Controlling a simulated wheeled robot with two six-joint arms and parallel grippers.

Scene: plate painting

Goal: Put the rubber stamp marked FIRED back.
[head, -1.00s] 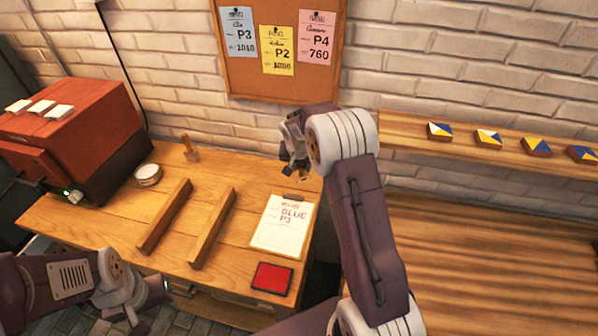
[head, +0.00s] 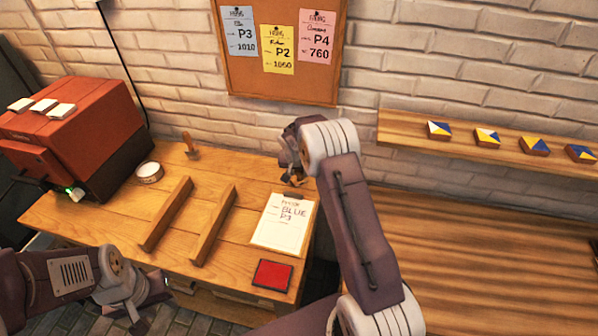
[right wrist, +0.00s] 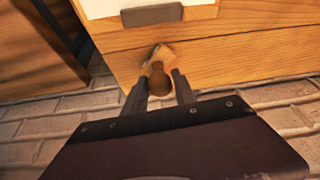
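A rubber stamp with a wooden handle (right wrist: 158,78) stands on the table near its back edge, and shows partly in the head view (head: 294,180) under my right gripper. Its marking cannot be read. My right gripper (right wrist: 158,82) is open, with its fingers either side of the handle and a gap showing. A second wooden-handled stamp (head: 190,147) stands at the back of the table, between the kiln and the board; its marking is not visible either. My left gripper (head: 152,303) is open and empty, low in front of the table.
Two wooden rails (head: 213,225) and a round white tin (head: 149,172) are further left, beside the red kiln (head: 75,125). A shelf (head: 400,132) holds painted tiles.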

